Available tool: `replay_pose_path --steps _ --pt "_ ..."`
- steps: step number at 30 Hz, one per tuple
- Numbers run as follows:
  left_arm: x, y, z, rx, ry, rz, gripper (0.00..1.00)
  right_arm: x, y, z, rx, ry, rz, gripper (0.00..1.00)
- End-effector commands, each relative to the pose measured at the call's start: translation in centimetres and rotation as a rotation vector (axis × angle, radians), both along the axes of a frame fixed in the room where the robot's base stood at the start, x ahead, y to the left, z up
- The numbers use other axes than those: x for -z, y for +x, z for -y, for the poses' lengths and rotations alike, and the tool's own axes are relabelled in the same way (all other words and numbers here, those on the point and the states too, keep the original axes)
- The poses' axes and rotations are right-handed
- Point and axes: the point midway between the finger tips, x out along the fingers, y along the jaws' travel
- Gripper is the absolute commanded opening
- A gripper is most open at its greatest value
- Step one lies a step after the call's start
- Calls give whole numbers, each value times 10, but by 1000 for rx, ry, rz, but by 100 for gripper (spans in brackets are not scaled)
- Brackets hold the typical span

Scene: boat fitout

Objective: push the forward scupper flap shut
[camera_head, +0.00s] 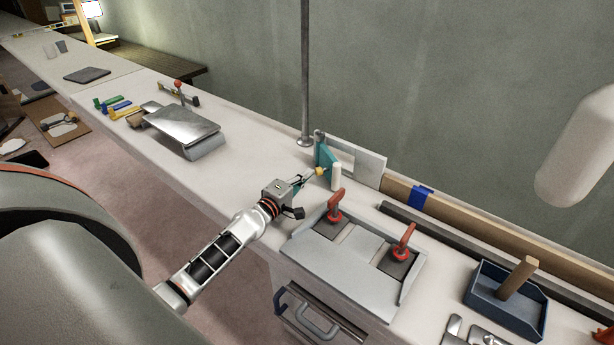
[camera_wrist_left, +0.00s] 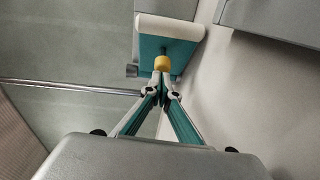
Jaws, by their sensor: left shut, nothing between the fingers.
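The scupper flap (camera_head: 323,158) is a teal panel with a white edge strip and a yellow knob (camera_head: 320,171). It stands open, jutting out from a pale plate (camera_head: 368,166) on the low wall at the back of the deck. In the left wrist view the flap (camera_wrist_left: 182,48) fills the top middle, with its yellow knob (camera_wrist_left: 163,63) facing me. My left gripper (camera_head: 309,177) is shut and empty, its tips at the knob; the tips (camera_wrist_left: 161,80) appear at or just short of it, and contact is not clear. My right gripper is not in view.
A grey pole (camera_head: 306,70) rises just behind the flap. A grey panel with two red-handled latches (camera_head: 335,204) lies to the right of my gripper. A blue tray (camera_head: 478,293) sits further right. A tilted metal plate (camera_head: 182,125) lies left, with clear deck between.

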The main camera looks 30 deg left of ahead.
Motion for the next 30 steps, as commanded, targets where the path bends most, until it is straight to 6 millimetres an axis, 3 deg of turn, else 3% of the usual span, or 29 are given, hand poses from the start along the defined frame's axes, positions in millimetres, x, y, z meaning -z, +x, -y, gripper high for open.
replay_pose_path --steps 11,21,30 --pt "-2 15 35 1 0 1 0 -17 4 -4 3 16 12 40" --pt "0 15 35 1 0 0 0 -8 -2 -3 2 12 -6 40" --pt "-2 14 38 1 0 0 0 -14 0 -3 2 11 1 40"
